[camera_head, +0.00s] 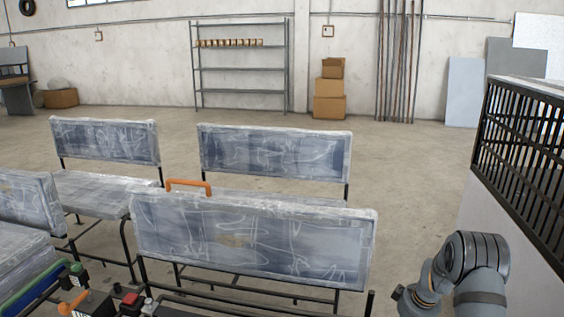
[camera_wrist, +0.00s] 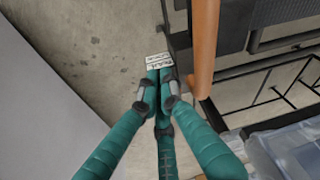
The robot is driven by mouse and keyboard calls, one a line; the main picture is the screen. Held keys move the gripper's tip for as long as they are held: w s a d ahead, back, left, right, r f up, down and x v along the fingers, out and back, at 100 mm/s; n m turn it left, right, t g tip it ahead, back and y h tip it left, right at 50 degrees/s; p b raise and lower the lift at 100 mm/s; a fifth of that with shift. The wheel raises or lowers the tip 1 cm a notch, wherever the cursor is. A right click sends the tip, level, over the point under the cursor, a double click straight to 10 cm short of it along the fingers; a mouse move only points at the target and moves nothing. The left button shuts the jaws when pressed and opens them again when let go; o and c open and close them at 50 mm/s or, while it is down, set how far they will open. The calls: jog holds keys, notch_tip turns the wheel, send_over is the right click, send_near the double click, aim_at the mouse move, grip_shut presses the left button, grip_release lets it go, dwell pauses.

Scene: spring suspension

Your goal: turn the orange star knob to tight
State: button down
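An orange knob-like part (camera_head: 66,307) shows at the bottom left of the head view, small and cut by the frame edge; I cannot tell if it is star-shaped. My gripper (camera_wrist: 159,74) shows in the wrist view with teal fingers drawn together at their tips, and no object is visible between them. A small white printed label (camera_wrist: 158,60) lies just beyond the tips; its text is unreadable and I cannot tell if they touch it. A long orange bar (camera_wrist: 203,48) stands to the right of the fingers, apart from them. My gripper is not visible in the head view.
Plastic-wrapped seats (camera_head: 250,240) fill the left and middle, one under an orange handle (camera_head: 188,185). A black barred rack (camera_head: 520,145) stands at the right. A shelf (camera_head: 240,68) and boxes (camera_head: 329,98) are at the back wall. Bare floor (camera_head: 415,185) lies between seats and rack.

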jog(key=w+p+v, duration=0.1)
jog(key=p+v, duration=0.3)
jog(key=v, duration=0.2)
jog(key=shift+a, duration=0.3)
jog(key=shift+r, duration=0.1)
